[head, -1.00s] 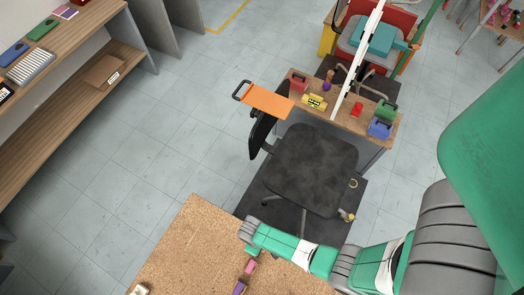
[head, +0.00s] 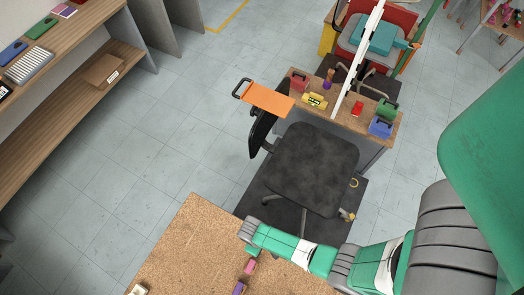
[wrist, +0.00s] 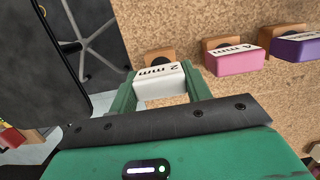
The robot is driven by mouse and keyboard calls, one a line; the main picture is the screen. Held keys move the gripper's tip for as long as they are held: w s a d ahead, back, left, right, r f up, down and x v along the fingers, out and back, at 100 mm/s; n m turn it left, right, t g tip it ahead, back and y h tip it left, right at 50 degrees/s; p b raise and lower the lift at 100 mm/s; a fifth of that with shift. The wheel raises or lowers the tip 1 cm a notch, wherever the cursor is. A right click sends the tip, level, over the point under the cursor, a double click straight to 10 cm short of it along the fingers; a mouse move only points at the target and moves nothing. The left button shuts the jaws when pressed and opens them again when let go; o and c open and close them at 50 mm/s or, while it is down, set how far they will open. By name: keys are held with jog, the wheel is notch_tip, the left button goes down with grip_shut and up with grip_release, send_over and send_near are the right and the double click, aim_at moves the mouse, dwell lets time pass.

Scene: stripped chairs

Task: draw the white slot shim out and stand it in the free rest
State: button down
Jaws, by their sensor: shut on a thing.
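The white slot shim, marked "2 mm" (wrist: 160,82), is between the two green fingers of my gripper (wrist: 159,92) in the wrist view. The fingers are shut on its sides. A pink shim marked "4 mm" (wrist: 234,61) and a purple shim (wrist: 297,46) sit to the right in a row. In the head view my wrist hides the white shim. No empty rest can be made out clearly.
The cork-coloured board (head: 185,245) fills the lower middle of the head view. Wooden shelves (head: 95,85) stand at left. Floor between is clear.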

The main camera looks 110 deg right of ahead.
jog(key=shift+f+b, duration=0.85)
jog(key=shift+f, duration=0.25)
jog(key=c, duration=0.6)
grip_release()
jog(key=r, duration=0.2)
jog(key=r+p, duration=0.1)
jog(key=r, duration=0.2)
jog(key=w+d+r+p, duration=0.1)
jog(key=r, duration=0.1)
jog(key=shift+r, duration=0.35)
